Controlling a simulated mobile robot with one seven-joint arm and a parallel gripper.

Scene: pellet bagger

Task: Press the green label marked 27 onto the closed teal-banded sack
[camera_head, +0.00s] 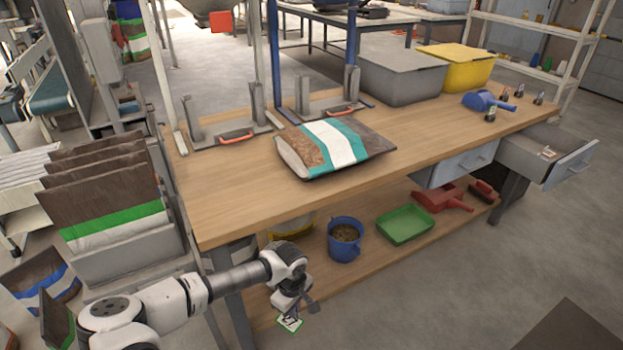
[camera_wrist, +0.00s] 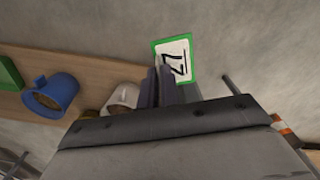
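The green-bordered label marked 27 (camera_wrist: 181,62) is pinched at its edge between the fingers of my gripper (camera_wrist: 163,84) in the wrist view; its number appears turned sideways. In the head view the label (camera_head: 290,323) hangs below my gripper (camera_head: 303,306), in front of the workbench and lower than its top. The teal-banded sack (camera_head: 343,143) lies flat on the workbench top, brown with teal bands around a white band. My gripper is well apart from it, nearer the camera. I cannot make out the sack's closure clearly.
The wooden workbench (camera_head: 225,205) has clear top around the sack. Two clamp-like fixtures with red handles (camera_head: 236,137) stand behind it. A grey bin (camera_head: 402,80), yellow bin (camera_head: 458,65) and blue scoop (camera_head: 485,101) are at right. The lower shelf holds a blue bucket (camera_head: 345,252) and green tray (camera_head: 405,226).

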